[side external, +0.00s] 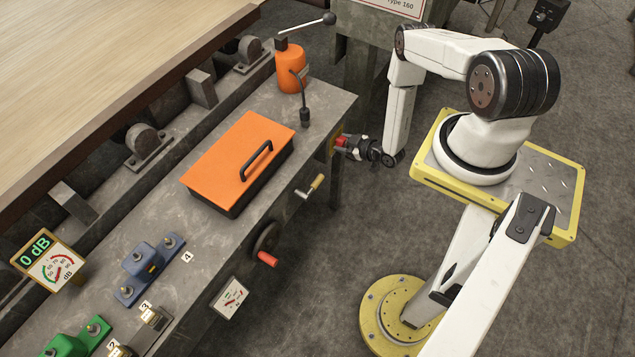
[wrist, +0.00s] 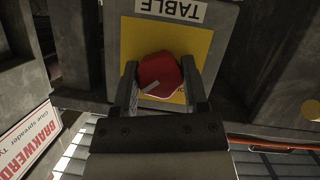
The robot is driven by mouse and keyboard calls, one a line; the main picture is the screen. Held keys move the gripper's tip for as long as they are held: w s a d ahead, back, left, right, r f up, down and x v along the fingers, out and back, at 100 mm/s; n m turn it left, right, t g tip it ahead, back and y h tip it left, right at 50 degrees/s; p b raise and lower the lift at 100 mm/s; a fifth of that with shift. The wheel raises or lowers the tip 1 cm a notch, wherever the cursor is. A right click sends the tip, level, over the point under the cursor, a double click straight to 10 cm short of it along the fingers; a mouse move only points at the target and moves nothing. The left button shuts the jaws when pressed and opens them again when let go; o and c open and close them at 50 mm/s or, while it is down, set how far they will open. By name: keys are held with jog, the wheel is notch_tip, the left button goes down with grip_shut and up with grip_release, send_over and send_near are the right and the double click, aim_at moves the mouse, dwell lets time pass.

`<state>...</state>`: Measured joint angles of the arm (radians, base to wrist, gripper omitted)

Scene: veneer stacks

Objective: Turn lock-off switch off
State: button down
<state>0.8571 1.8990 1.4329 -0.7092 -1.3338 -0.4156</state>
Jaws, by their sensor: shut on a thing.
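The lock-off switch is a red knob (wrist: 160,75) on a yellow plate (wrist: 192,48), under a label reading TABLE that shows upside down in the wrist view. In the side view the red knob (side external: 341,142) is small, at the right end face of the grey bench. My gripper (wrist: 160,95) has one finger on each side of the knob and is shut on it. It also shows in the side view (side external: 346,143), reaching in from the right. A small grey mark shows on the knob's face, tilted. The knob's position markings cannot be made out.
The bench (side external: 326,98) carries an orange case (side external: 225,155) with a black handle and an orange bottle-like device (side external: 290,68) with a lever. A yellow-handled crank (side external: 312,188) and a handwheel (side external: 264,240) stick out from its front. Open floor lies below my arm.

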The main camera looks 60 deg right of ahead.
jog(key=shift+n+h, duration=0.3)
jog(key=shift+a+n+h, duration=0.1)
jog(key=shift+n+h, duration=0.6)
jog(key=shift+n, duration=0.5)
jog(key=n+t+h, duration=0.1)
jog(key=n+h, duration=0.1)
jog(key=n, duration=0.1)
jog(key=shift+f, duration=0.1)
jog(key=n+t+h, duration=0.1)
jog(key=n, duration=0.3)
jog(key=shift+t, duration=0.3)
jog(key=n+t, duration=0.1)
jog(key=n, duration=0.3)
jog(key=shift+h, duration=0.4)
jog(key=shift+n+t, duration=0.3)
jog(key=shift+c, duration=0.5)
grip_release()
